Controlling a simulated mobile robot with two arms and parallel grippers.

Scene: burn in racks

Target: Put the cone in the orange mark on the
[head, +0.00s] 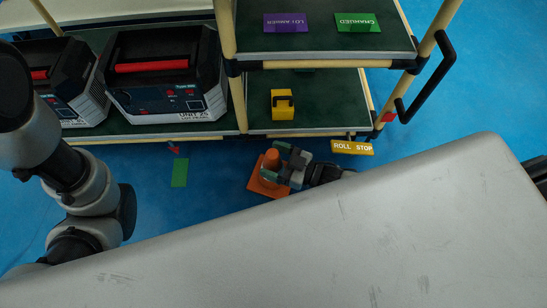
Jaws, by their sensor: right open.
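An orange cone (271,160) stands upright on the blue floor in front of the rack. An orange square (261,187) shows under and around its foot; I cannot tell whether this is the cone's base, the orange mark, or both. My right gripper (277,164) is open, with its fingers around or close beside the cone's upper part. The gripper hides part of the cone's right side. My left arm shows at the left, but its gripper is not in view.
The rack (350,103) stands behind, with a yellow block (282,104), black-and-white units (165,75), a "ROLL STOP" sign (352,148) and a black handle (428,78).

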